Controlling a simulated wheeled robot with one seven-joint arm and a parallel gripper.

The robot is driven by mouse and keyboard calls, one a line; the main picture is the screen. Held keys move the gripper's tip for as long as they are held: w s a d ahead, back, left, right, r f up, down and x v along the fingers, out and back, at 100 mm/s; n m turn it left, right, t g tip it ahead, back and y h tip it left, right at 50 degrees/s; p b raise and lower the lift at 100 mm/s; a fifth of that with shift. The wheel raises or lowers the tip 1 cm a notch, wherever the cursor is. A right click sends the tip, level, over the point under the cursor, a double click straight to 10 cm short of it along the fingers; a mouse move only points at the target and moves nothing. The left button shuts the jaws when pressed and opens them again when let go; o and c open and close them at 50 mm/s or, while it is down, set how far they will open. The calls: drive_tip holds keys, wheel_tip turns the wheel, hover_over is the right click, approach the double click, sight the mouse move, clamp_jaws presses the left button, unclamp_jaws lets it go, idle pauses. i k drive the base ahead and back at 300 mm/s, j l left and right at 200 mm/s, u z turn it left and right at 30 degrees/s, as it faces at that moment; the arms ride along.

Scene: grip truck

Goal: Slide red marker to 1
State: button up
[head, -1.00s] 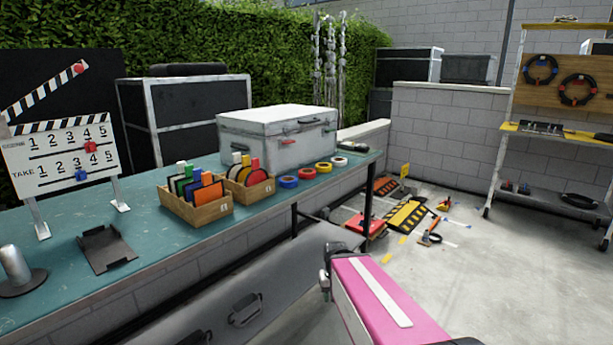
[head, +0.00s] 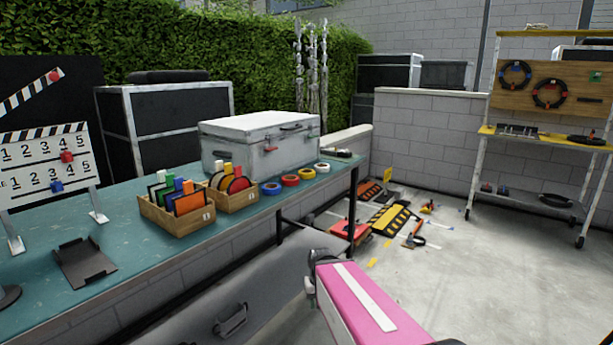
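A white slate board (head: 45,170) with two numbered rows stands on the teal table at the left edge of the head view. The red marker (head: 67,156) sits on the upper row, about under the 4. A blue marker (head: 57,186) sits on the lower row, labelled TAKE, near the 3. The board's left edge is cut off by the picture. My pink arm with a white stripe shows at the bottom centre, well right of the board and beyond the table's front edge. No gripper fingers are visible.
The teal table (head: 130,262) holds a black tray (head: 84,262), two wooden boxes (head: 180,222) of coloured pieces, tape rolls (head: 290,180) and a white case (head: 255,145). A grey case lies below the table. A ramp (head: 394,218) and tools lie on the floor. Open floor (head: 490,270) is at right.

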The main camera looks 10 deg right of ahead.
sight(66, 157)
drive_tip(key=u, duration=1.8)
